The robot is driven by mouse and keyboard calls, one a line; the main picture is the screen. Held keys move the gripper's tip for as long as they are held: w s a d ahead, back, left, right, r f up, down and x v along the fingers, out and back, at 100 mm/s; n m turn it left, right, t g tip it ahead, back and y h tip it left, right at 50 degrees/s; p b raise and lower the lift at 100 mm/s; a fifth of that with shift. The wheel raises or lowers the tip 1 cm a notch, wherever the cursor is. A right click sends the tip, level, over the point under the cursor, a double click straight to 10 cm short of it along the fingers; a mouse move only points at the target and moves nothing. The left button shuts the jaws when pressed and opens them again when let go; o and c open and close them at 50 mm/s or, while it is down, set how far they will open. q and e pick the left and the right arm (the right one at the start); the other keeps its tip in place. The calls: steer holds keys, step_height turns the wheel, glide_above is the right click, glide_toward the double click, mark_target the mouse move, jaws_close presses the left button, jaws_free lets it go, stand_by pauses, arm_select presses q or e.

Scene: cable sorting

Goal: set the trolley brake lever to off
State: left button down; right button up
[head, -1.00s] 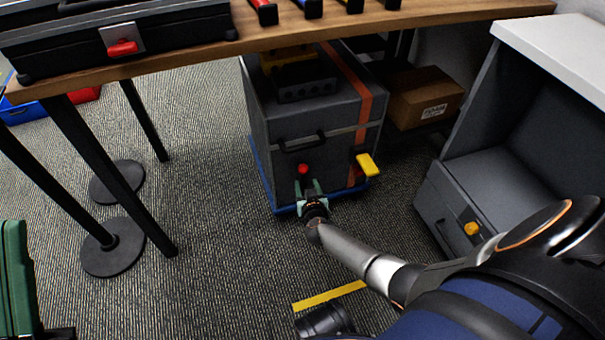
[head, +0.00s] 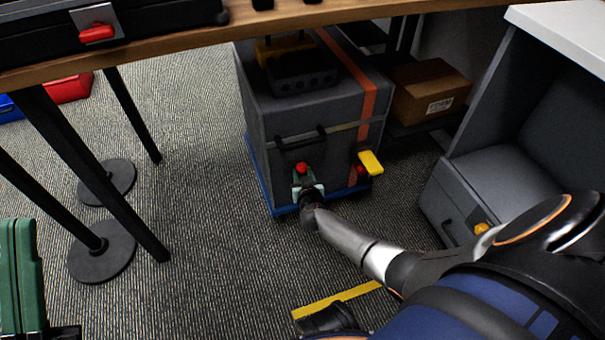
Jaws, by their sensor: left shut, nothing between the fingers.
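The grey trolley (head: 283,108) stands under the table, on a blue base edge. A red knob (head: 302,168) on a small plate is low on its front, and a yellow lever-like handle (head: 371,162) sticks out near its right corner. Which of these is the brake lever, and its setting, I cannot tell for certain. My left gripper (head: 309,190) is shut, with nothing held, just below the red knob and close against the trolley front. Its fingertips are small and partly hidden by my wrist, so contact is unclear. My right gripper is not in view.
The wooden table edge (head: 300,32) runs above the trolley. Black table legs (head: 105,185) stand at left. A cardboard box (head: 428,95) and a grey cabinet (head: 450,200) are at right. A green case-like object (head: 20,275) is at lower left. The carpet before the trolley is mostly clear.

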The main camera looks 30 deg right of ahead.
jaws_close()
